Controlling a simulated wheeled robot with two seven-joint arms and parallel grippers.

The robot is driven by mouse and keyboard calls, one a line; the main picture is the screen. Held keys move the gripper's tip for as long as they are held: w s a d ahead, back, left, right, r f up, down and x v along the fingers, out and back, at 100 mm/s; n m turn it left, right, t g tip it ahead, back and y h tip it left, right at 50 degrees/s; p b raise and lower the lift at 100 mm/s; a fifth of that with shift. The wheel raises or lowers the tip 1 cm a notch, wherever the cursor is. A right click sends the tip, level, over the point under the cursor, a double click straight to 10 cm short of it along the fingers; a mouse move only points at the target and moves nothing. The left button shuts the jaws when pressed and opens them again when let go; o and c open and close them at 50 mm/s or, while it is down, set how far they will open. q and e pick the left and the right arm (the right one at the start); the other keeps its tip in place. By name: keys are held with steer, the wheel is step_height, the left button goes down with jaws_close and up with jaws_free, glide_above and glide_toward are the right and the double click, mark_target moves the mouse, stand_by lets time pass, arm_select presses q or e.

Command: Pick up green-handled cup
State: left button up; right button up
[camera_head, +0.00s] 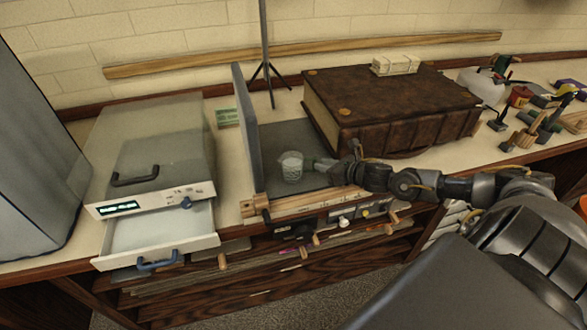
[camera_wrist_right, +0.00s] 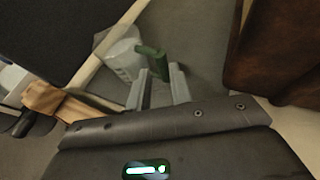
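The green-handled cup (camera_head: 291,168) is a clear, whitish beaker standing upright on the dark grey surface in the middle of the head view. In the right wrist view the cup (camera_wrist_right: 118,56) appears beyond my fingers, and its green handle (camera_wrist_right: 151,62) points toward me. My right gripper (camera_head: 314,164) is just right of the cup. In the wrist view the right gripper (camera_wrist_right: 160,78) has its two fingers apart, with the end of the handle in the gap between them. I cannot tell if the fingers touch it. My left gripper is not in view.
A thick brown leather book (camera_head: 390,104) lies behind and right of the cup. An upright dark panel (camera_head: 249,130) stands close on the left. A wooden strip (camera_head: 310,200) runs along the front edge. A grey device (camera_head: 160,150) with an open drawer stands further left.

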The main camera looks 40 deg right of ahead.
steer(key=shift+w+a+f, duration=0.1)
steer(key=shift+w+f, duration=0.15)
steer(key=shift+w, duration=0.4)
steer(key=shift+w+f, duration=0.1)
steer(key=shift+w, duration=0.15)
steer(key=shift+w+p, duration=0.25)
steer(key=shift+p, duration=0.05)
steer(key=p+x, duration=0.1)
steer(key=x, duration=0.3)
steer(key=shift+s, duration=0.1)
steer(key=shift+w+f, duration=0.25)
steer(key=shift+w, duration=0.05)
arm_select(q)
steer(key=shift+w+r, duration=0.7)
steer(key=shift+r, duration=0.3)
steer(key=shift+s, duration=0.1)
arm_select(e)
jaws_close()
